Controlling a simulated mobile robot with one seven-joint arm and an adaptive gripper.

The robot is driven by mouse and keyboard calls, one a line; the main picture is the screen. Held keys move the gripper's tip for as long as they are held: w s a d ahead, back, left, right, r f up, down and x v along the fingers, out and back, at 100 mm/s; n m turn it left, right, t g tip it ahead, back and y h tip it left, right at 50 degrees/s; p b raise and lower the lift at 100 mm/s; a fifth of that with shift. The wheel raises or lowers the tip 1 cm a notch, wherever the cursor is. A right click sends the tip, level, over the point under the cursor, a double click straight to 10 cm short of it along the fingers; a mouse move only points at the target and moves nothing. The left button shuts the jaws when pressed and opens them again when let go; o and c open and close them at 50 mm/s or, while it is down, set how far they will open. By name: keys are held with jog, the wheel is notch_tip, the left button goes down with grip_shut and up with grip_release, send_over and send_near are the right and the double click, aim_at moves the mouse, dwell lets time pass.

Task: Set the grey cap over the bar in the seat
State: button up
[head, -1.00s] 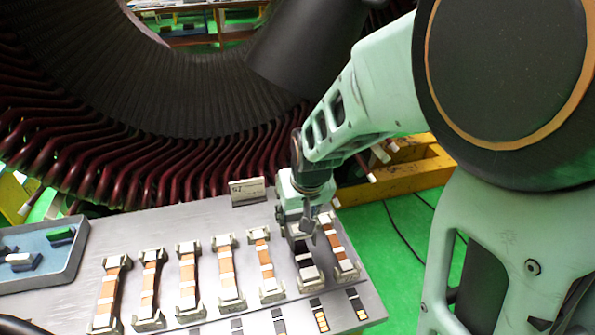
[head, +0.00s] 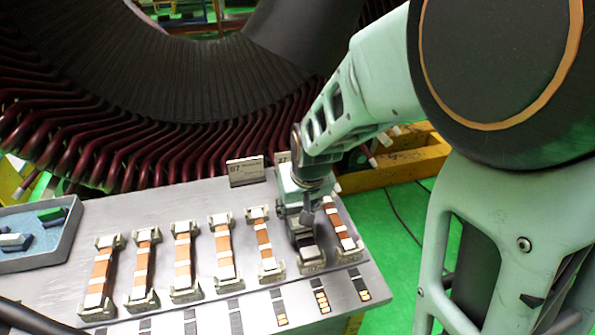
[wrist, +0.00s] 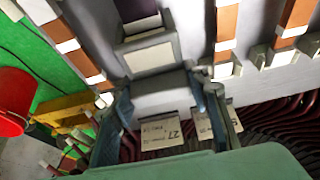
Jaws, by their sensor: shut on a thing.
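The grey cap (wrist: 160,95) is between my gripper's two fingers in the wrist view, at the far end of the bar. My gripper (wrist: 165,108) is shut on it. The bar (wrist: 148,52) has dark stretches and pale bands and runs away from the cap. In the head view my gripper (head: 306,222) is over the far end of this bar (head: 305,240), second row from the right. The near seat block (head: 312,262) shows, but my gripper hides the far seat and the cap. I cannot tell whether the cap touches the seat.
Several copper-coloured bars (head: 222,252) sit in similar seats on both sides, close to my gripper. A blue-grey tray (head: 40,245) with small blocks is at the left. Small signs (head: 245,171) stand at the table's back edge, before the stator's dark red coils (head: 130,150).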

jog(key=shift+f, duration=0.35)
jog(key=shift+f, duration=0.2)
jog(key=shift+f+b, duration=0.55)
jog(key=shift+b, duration=0.15)
jog(key=o, duration=1.3)
jog(key=shift+r, duration=0.1)
jog(key=shift+r, duration=0.1)
notch_tip(320, 180, up, 10)
jog(key=shift+f, duration=0.1)
